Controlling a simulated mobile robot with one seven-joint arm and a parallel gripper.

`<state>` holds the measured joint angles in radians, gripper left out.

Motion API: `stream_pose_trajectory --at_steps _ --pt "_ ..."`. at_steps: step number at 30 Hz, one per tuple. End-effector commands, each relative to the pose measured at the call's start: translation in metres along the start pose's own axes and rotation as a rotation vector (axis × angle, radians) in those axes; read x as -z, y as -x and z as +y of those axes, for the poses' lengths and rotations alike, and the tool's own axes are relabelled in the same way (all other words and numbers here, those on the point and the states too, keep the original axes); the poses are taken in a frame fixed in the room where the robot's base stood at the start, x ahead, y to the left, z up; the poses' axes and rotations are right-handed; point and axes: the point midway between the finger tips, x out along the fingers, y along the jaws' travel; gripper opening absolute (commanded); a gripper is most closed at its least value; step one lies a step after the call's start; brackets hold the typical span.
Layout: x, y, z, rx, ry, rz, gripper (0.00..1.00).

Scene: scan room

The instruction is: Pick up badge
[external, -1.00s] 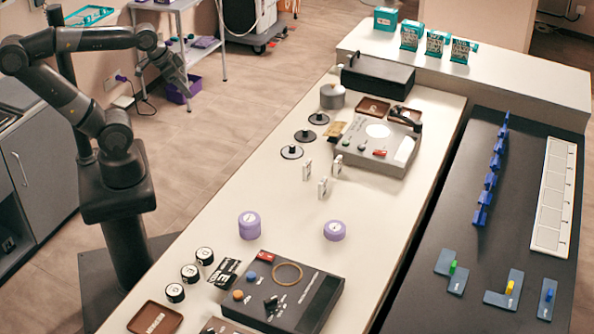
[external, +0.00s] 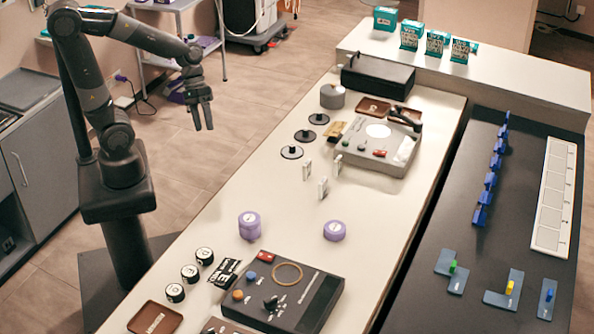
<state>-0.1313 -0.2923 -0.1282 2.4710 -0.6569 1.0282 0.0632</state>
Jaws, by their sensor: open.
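I cannot tell for sure which thing is the badge. A flat black card with white print (external: 224,273) lies on the white counter (external: 215,232), between small black-and-white round pieces and a dark control box; it may be the badge. A small gold plate (external: 336,131) lies farther back, beside the grey device, and is too small to read. My gripper (external: 203,127) hangs above the floor to the left of the counter, fingers pointing down and apart. It is open and empty, well away from both flat pieces.
The dark control box (external: 305,297) and a brown tray (external: 155,318) stand at the counter's near end. Purple round stacks (external: 249,226) and small white upright pieces (external: 323,188) stand mid-counter. A grey device (external: 380,148) is farther back. Open counter lies between them.

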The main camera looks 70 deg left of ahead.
Motion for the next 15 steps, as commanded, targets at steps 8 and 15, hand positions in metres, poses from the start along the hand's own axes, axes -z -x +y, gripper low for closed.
stream_pose_trajectory --at_steps 8,15 --pt "0.023 -0.048 0.036 -0.276 0.302 -0.23 0.67" --pt "0.059 -0.077 0.061 -0.531 0.586 -0.374 0.67"
